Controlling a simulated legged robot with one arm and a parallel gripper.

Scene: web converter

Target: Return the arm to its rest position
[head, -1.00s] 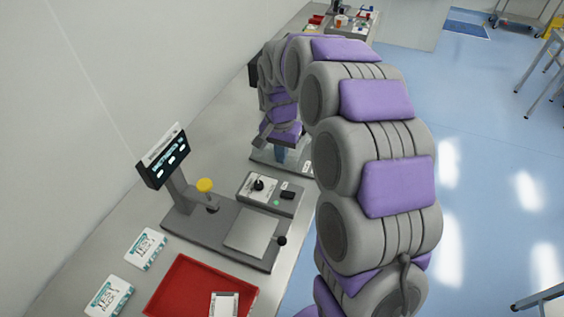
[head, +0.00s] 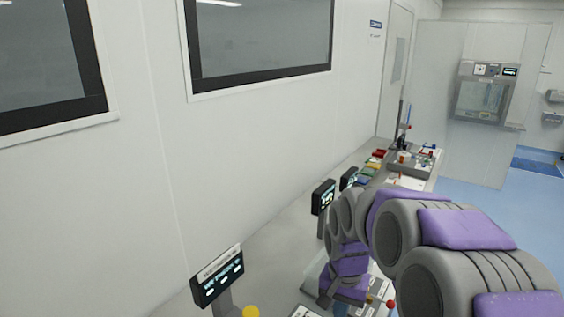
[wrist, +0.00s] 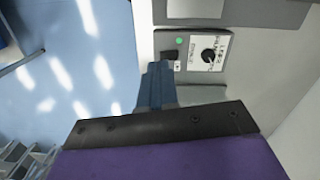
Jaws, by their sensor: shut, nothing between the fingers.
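My arm, with grey rounded links and purple pads, reaches from the lower right of the head view toward the bench and bends down at its far end. My gripper (wrist: 156,88) shows in the wrist view as narrow blue-grey fingers, shut and empty. It points toward a grey control box (wrist: 193,50) with a green button, a black switch and a round black knob. The fingertips overlap the box's near edge in the picture; I cannot tell the gap between them. In the head view the fingertips are hard to make out among the bench devices.
The bench (head: 272,245) runs along the white wall. A device with a lit display (head: 217,277) stands near, another display (head: 323,196) farther along. Coloured trays (head: 375,160) and small items lie at the far end. Open blue floor (wrist: 60,85) lies beside the bench.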

